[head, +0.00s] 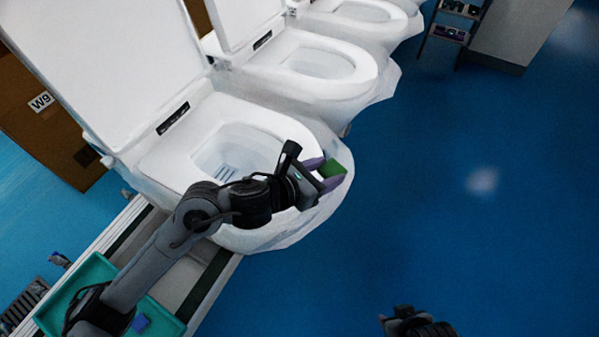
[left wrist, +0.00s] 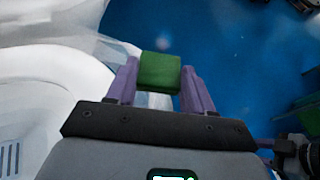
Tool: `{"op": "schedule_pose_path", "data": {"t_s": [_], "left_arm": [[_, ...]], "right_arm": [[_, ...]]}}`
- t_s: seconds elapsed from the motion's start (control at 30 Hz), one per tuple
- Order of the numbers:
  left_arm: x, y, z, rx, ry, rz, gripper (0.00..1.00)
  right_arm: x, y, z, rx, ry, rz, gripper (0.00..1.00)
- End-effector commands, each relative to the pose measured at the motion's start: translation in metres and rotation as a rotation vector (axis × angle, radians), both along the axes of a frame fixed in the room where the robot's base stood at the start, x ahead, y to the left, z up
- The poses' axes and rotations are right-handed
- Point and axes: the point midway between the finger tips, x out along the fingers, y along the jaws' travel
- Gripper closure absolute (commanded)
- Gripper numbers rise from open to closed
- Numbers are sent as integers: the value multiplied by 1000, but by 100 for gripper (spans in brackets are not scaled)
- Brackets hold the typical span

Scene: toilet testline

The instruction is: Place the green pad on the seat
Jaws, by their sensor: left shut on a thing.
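The green pad (head: 329,168) is a small block held between the purple fingers of my left gripper (head: 322,175). In the left wrist view the pad (left wrist: 160,72) sits between both fingertips of the left gripper (left wrist: 160,85), with blue floor behind it. In the head view the gripper is over the front right part of the nearest toilet's seat (head: 166,160). I cannot tell the height of the pad above the seat. The seat also shows at the left of the left wrist view (left wrist: 45,105). Part of my right arm's end (head: 415,322) shows at the bottom; its fingers are not clear.
The raised lid (head: 105,60) stands behind the nearest seat. More toilets (head: 315,65) stand in a row behind. A teal tray (head: 95,275) lies at lower left with a blue piece (head: 141,322). A cardboard box (head: 45,135) is at left. The blue floor (head: 470,130) is open at right.

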Motion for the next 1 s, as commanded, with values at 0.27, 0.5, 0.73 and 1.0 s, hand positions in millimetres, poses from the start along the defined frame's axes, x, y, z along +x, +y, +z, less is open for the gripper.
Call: {"op": "schedule_pose_path", "data": {"t_s": [0.27, 0.5, 0.73, 1.0], "left_arm": [[35, 45, -35, 1, 4, 4, 76], [51, 63, -49, 0, 0, 1, 76], [52, 66, -63, -2, 4, 2, 76], [52, 65, -89, -2, 1, 1, 76]], "right_arm": [[-1, 2, -1, 8, 4, -4, 57], [0, 2, -1, 6, 2, -3, 57], [0, 0, -1, -1, 0, 0, 57], [1, -2, -1, -6, -1, 3, 57]]}}
